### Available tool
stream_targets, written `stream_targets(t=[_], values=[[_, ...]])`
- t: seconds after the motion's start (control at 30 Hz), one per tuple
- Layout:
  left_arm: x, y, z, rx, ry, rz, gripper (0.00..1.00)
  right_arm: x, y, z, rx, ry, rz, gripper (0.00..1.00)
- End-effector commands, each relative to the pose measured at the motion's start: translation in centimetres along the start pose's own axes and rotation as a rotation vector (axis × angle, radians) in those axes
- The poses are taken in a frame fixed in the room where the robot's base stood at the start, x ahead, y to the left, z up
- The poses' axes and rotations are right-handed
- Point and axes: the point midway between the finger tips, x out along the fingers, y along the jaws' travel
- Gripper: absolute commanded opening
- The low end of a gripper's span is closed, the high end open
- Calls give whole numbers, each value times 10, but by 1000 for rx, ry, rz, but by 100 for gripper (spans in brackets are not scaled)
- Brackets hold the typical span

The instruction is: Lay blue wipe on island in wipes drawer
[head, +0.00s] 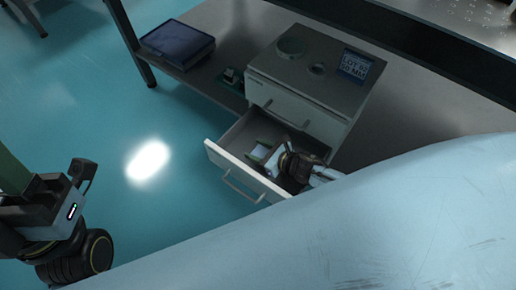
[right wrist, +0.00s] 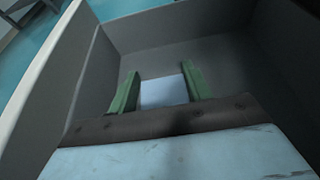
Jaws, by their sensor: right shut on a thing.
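The drawer (head: 222,167) of the small grey cabinet is pulled open, and its grey inner walls (right wrist: 165,30) fill much of the right wrist view. My right gripper (head: 265,154) reaches down inside it. In the right wrist view its green fingers (right wrist: 160,78) are on both sides of a pale blue wipe (right wrist: 163,92), shut on it, low in the drawer. The wipe's near part is hidden by the gripper body. My left gripper (head: 62,205) is at the left of the head view, far from the drawer; its jaws are not clear.
The cabinet top (head: 340,88) holds a round dish (head: 290,48), a small round item (head: 318,69) and a dark lot label (head: 355,65). A dark blue tray (head: 177,45) lies on the table to the left. The teal floor before the drawer is clear.

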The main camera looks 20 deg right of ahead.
Motion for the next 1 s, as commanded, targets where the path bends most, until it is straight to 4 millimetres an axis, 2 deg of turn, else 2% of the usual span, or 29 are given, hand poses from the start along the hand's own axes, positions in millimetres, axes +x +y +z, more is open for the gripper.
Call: stream_targets(t=[0.27,0.3,0.43,0.87,0.97,1.0], values=[[0,0,0,0,0,0,46,2,0,-5,-1,-1,1,28],[0,0,0,0,0,0,46,2,0,-5,-1,0,1,53],[0,0,0,0,-1,0,46,2,0,-5,-1,0,1,70],[0,0,0,0,-1,0,46,0,0,0,-2,-2,1,71],[0,0,0,0,-1,0,46,-3,0,7,-5,-2,2,71],[4,0,1,1,-13,0,46,-10,0,7,-1,2,1,71]])
